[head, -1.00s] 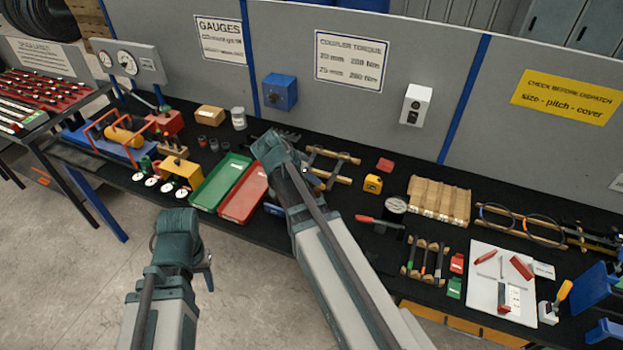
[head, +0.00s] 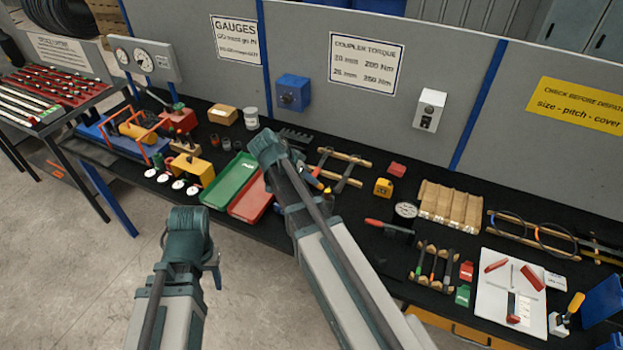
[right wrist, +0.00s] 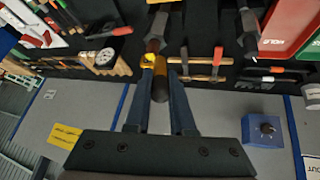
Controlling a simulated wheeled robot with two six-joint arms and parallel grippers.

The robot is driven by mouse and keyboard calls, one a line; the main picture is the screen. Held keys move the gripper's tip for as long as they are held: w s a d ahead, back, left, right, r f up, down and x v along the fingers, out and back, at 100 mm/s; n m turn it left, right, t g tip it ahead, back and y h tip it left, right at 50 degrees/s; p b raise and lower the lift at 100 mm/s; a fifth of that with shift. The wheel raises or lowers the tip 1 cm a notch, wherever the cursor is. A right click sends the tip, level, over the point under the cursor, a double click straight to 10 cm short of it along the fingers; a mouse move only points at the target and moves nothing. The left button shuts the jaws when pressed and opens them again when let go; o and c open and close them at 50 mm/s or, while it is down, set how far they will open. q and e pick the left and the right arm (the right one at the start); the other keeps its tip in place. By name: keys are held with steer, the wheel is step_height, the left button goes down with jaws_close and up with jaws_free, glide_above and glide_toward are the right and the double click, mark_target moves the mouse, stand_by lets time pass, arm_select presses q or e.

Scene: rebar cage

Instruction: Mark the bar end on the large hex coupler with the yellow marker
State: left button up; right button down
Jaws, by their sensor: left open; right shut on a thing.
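My right gripper (right wrist: 160,82) is shut on the yellow marker (right wrist: 161,66), whose dark end points toward the camera in the right wrist view. Beyond the marker in that view is a dark hex piece (right wrist: 156,32). I cannot tell whether the marker touches it. A second dark hex piece (right wrist: 247,22) stands further right, near the red tray. I cannot tell which is the large coupler. In the head view my right forearm hides most of this area. My left gripper (head: 214,268) is open and empty in front of the bench, over the floor.
A green tray (head: 226,184) and a red tray (head: 243,208) lie left of my right arm. A wooden rack with dark bars (head: 346,156), a yellow tape measure (head: 383,187) and a round dial (head: 405,210) are right of it. A grey partition (head: 300,45) stands behind the bench.

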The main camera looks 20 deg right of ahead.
steer(key=s+d, duration=0.2)
steer(key=d, duration=0.1)
steer(key=shift+s+d+f, duration=0.1)
steer(key=shift+s, duration=0.15)
stand_by(0.4)
step_height(320, 180, up, 6)
steer(key=p, duration=0.6)
